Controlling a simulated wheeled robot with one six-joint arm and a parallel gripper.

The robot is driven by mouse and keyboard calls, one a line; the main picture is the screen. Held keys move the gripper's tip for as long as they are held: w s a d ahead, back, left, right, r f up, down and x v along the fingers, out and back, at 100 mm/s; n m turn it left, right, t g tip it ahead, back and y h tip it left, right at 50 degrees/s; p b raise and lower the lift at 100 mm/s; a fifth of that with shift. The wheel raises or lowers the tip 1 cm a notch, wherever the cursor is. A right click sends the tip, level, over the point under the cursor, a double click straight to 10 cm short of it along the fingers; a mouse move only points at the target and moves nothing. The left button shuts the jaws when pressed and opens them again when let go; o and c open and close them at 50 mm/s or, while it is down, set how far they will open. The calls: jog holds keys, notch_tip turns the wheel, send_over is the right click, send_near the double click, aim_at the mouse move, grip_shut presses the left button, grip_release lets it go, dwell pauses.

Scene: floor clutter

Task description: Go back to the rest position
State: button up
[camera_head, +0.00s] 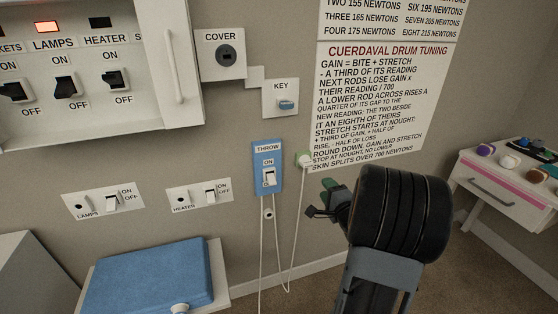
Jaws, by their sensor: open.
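My gripper (319,198) is right of centre in the head view, in front of the wall below the printed poster. Its dark fingers point left and stand apart, with nothing seen between them. My black wrist and arm hide part of the wall and floor behind. The gripper is to the right of the blue THROW switch plate (260,182), apart from it in the picture. A small round greenish-white knob (303,158) with a cord hanging from it is just above and left of the gripper.
A white switch panel (185,100) with a lit red lamp hangs upper left. COVER (221,65) and KEY (271,97) plates are on the wall. A blue-topped box (150,275) stands lower left. A white drawer table (500,200) with small objects stands right. Cords hang mid-wall.

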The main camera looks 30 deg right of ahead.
jog(key=s+d+f+n+g+h+p, duration=0.25)
jog(key=s+f+n+g, duration=0.4)
jog(key=g, duration=0.45)
jog(key=s+a+r+n+g+y+p, duration=0.1)
jog(key=s+a+r+n+y+p, duration=0.1)
jog(key=a+r+n+p, duration=0.4)
jog(key=s+a+r+n+g+y+p, duration=0.2)
jog(key=s+a+r+n+p, duration=0.3)
jog(key=a+r+p, duration=0.6)
jog(key=a+r+n+y, duration=0.1)
jog(key=a+r+n, duration=0.1)
jog(key=a+r, duration=0.8)
jog(key=shift+s+a+p, duration=0.3)
jog(key=shift+a+p, duration=0.1)
jog(key=shift+a, duration=0.05)
